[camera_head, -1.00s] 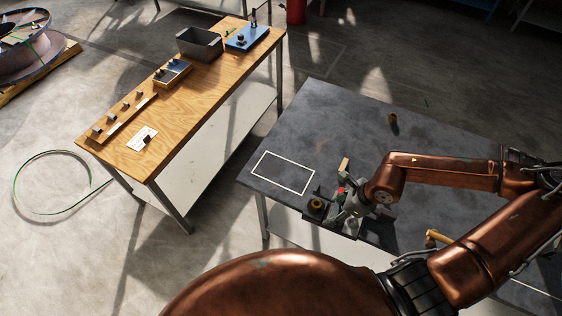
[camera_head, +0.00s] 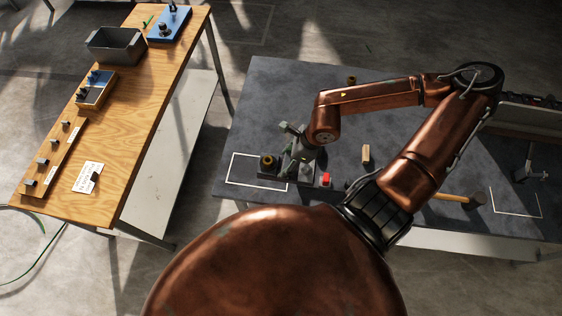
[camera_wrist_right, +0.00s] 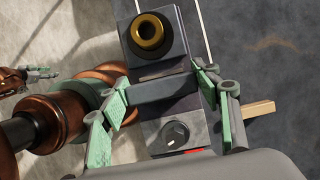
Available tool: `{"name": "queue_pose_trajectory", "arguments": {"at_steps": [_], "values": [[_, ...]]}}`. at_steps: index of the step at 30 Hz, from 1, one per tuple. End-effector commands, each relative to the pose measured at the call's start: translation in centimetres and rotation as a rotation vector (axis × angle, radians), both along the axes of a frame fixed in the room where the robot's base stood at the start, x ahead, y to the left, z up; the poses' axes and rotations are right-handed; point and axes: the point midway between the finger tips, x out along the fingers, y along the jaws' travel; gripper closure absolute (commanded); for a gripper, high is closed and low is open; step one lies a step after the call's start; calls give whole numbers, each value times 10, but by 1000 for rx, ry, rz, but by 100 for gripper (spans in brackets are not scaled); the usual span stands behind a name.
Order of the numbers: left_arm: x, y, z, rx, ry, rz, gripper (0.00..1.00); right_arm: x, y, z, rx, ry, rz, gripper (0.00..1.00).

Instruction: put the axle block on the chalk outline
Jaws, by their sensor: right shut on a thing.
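The axle block is a dark steel block with a brass-coloured ring (camera_head: 268,161) on its left end. It also fills the middle of the right wrist view (camera_wrist_right: 150,62). My right gripper (camera_head: 290,158) is shut on its narrow middle bar, with a green pad on each side (camera_wrist_right: 165,88). The white chalk outline (camera_head: 232,168) lies on the dark table. The block overlaps the outline's right part in the head view; whether it touches the table I cannot tell. My left gripper (camera_wrist_right: 38,74) shows small at the left of the right wrist view, its opening unclear.
A red-topped piece (camera_head: 326,180) and a wooden block (camera_head: 366,154) are right of my gripper. A hammer (camera_head: 462,198) and a second white outline (camera_head: 515,214) lie further right. The wooden bench (camera_head: 140,110) with a grey bin (camera_head: 115,45) stands left, across a gap.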

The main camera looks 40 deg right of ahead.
Motion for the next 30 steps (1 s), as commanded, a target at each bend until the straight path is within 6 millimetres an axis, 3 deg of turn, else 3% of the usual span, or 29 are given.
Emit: {"name": "queue_pose_trajectory", "arguments": {"at_steps": [17, 30], "values": [[14, -1, 10, -1, -19, -2, 60, 73, 32, -25, 10, -11, 7, 100], [11, -1, 19, -1, -15, -1, 60, 111, 45, -76, 7, -9, 6, 100]]}}
